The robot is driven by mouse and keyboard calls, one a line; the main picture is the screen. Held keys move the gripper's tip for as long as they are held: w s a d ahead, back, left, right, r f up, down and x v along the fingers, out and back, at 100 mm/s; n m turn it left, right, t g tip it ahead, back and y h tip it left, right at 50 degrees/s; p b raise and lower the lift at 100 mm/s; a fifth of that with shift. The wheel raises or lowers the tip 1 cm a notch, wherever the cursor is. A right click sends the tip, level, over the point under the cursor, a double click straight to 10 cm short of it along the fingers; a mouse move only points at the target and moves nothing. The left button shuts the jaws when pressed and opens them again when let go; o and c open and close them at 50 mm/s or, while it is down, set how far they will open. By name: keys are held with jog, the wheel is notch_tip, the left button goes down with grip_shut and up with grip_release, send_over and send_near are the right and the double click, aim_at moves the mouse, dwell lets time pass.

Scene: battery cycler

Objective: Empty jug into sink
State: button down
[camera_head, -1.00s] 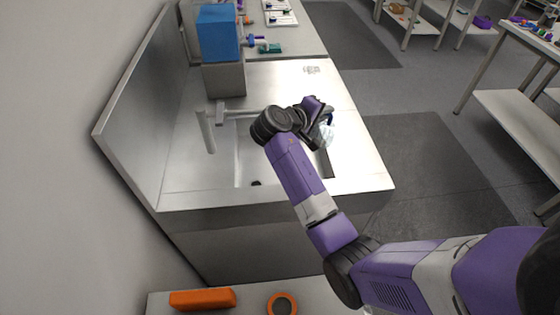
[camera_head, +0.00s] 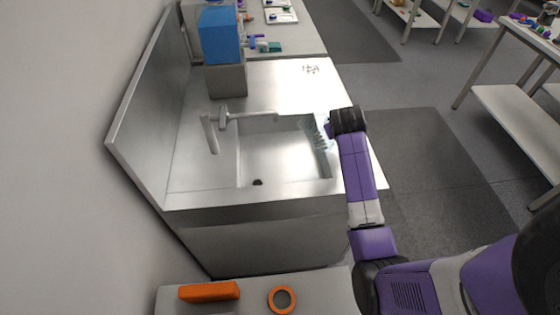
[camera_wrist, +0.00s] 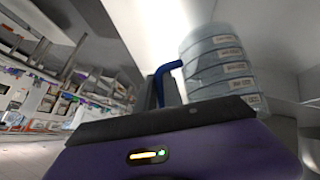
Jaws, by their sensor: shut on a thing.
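The jug (camera_head: 316,137) is clear with markings on its side and hangs over the right part of the sink (camera_head: 262,160). It seems tilted in the head view, but its contents cannot be made out. In the wrist view the jug (camera_wrist: 222,65) looks pale blue-grey with several label bands, and its blue handle (camera_wrist: 167,78) stands at its left. My gripper (camera_head: 329,129) is shut on the jug's handle at the sink's right edge. Its fingers are mostly hidden behind my wrist in the head view, and the grip is only partly seen in the wrist view (camera_wrist: 160,98).
A metal tap (camera_head: 210,133) stands at the sink's left, its spout reaching over the basin. A blue and grey box unit (camera_head: 222,45) stands behind. An orange block (camera_head: 209,291) and an orange ring (camera_head: 282,299) lie on the near bench. The right counter edge borders open floor.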

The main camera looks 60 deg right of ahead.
jog(key=shift+s+d+f+m+t+y, duration=0.35)
jog(key=shift+s+t, duration=0.15)
jog(key=shift+s, duration=0.05)
jog(key=shift+s+d+f+m+t+y, duration=0.3)
jog(key=shift+s+d+m+t+y, duration=0.05)
jog(key=shift+s+t, duration=0.15)
jog(key=shift+s+d+f+m+t+y, duration=0.2)
jog(key=shift+s+f+m+t+y, duration=0.15)
jog(key=shift+t, duration=0.25)
jog(key=shift+r, duration=2.95)
